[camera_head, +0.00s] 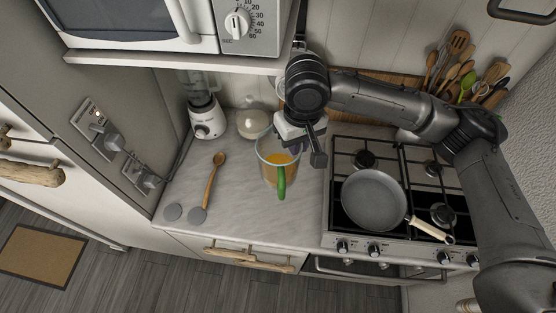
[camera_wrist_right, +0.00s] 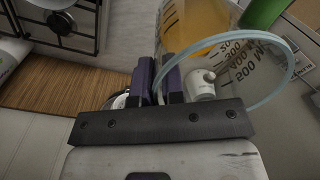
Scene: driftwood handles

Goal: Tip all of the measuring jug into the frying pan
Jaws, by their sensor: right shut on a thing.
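The measuring jug (camera_head: 266,172) is clear, with a green handle and orange-yellow contents. It is upright at the worktop's right part, left of the hob; I cannot tell whether it touches the worktop. My right gripper (camera_head: 293,146) is shut on the jug's rim at its far right side. In the right wrist view the jug (camera_wrist_right: 222,62), with its printed scale, sits by the purple fingers (camera_wrist_right: 162,82). The grey frying pan (camera_head: 372,201) stands on the front of the hob and looks empty, its pale handle pointing to the lower right. My left gripper is not in view.
The gas hob (camera_head: 345,147) is right of the worktop (camera_head: 232,212). The microwave shelf (camera_head: 170,58) overhangs the back.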

